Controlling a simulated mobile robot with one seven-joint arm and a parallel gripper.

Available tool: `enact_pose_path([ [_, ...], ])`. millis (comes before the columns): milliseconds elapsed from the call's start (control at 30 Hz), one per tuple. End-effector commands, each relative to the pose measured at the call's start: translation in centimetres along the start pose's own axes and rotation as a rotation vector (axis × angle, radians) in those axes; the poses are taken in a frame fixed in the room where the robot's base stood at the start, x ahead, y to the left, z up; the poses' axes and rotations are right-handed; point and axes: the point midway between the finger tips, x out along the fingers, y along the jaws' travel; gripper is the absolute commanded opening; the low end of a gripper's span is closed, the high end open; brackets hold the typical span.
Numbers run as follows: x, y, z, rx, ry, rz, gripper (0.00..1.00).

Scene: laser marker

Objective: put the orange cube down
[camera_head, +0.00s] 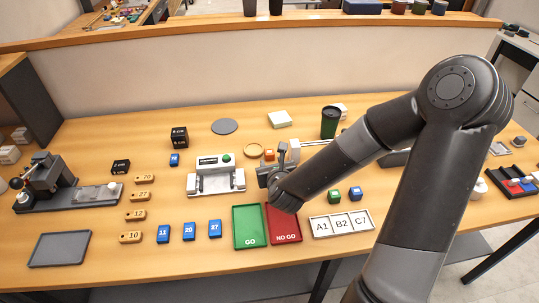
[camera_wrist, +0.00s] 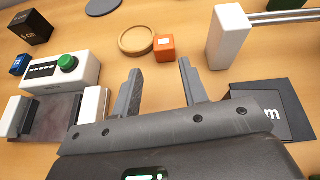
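The orange cube (camera_wrist: 164,47), with a pale square on one face, rests on the wooden table just right of a round wooden ring (camera_wrist: 136,41) in the wrist view. In the head view the cube (camera_head: 269,155) shows small, left of my gripper (camera_head: 284,156). In the wrist view my gripper (camera_wrist: 160,67) is open, with its two fingers well apart and nothing between them. The cube lies beyond the fingertips, apart from them. I cannot tell whether the cube touches the ring.
A fixture with a green button (camera_head: 216,175) stands left of my gripper. A white block with metal rods (camera_wrist: 229,36) stands right of the cube. Green GO (camera_head: 248,220) and red NO GO (camera_head: 283,236) trays lie at the front. A dark green cup (camera_head: 329,123) stands behind.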

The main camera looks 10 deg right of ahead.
Motion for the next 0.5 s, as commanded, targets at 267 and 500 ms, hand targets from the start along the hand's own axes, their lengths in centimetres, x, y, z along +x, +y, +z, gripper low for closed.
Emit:
enact_pose_path([
  [267, 1.2, -0.5, 0.3, 0.116, -0.024, -0.026, 0.4],
  [500, 4.0, -0.5, 0.3, 0.112, -0.023, -0.024, 0.4],
])
